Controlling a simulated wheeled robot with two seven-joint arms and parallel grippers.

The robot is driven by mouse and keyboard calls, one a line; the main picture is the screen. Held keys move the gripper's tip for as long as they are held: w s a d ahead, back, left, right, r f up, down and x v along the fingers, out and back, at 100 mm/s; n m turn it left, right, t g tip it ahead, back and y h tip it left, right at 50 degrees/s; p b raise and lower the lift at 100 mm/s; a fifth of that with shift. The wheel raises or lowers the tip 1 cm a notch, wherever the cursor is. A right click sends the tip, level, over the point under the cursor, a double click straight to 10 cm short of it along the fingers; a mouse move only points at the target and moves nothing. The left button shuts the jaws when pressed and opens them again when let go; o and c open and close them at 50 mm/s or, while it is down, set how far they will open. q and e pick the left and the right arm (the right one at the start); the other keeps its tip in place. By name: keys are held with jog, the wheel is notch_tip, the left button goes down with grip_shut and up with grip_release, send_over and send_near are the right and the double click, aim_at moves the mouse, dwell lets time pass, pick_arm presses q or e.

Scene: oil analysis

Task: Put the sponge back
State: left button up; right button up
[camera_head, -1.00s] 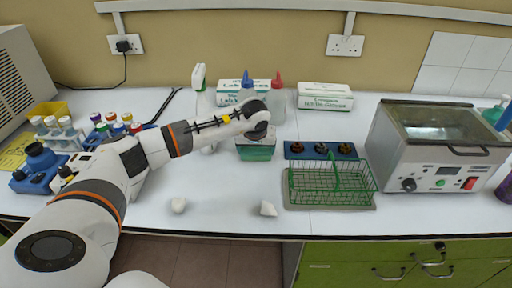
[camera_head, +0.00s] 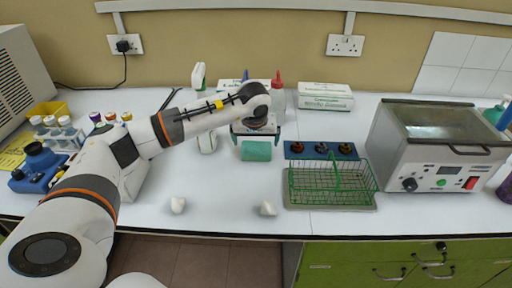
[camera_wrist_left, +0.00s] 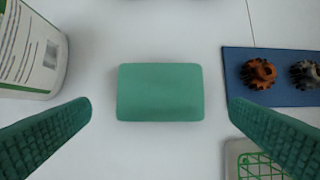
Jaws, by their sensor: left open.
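The green sponge (camera_head: 256,151) lies flat on the white bench, left of the green wire basket. In the left wrist view the sponge (camera_wrist_left: 160,92) sits centred between my fingers, which do not touch it. My left gripper (camera_head: 256,138) is open and empty, above and just behind the sponge in the head view. Its green ridged fingers (camera_wrist_left: 160,120) are spread wide to either side in the wrist view. My right gripper is not in view.
The green wire basket (camera_head: 333,184) stands to the right, with a blue tray of gears (camera_head: 294,155) behind it. A spray bottle (camera_head: 199,82), other bottles and boxes stand at the back. Two white lumps lie near the front edge.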

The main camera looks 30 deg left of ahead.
pick_arm(q)
jog(key=v, duration=0.6)
jog(key=shift+s+d, duration=0.1)
dwell(0.4)
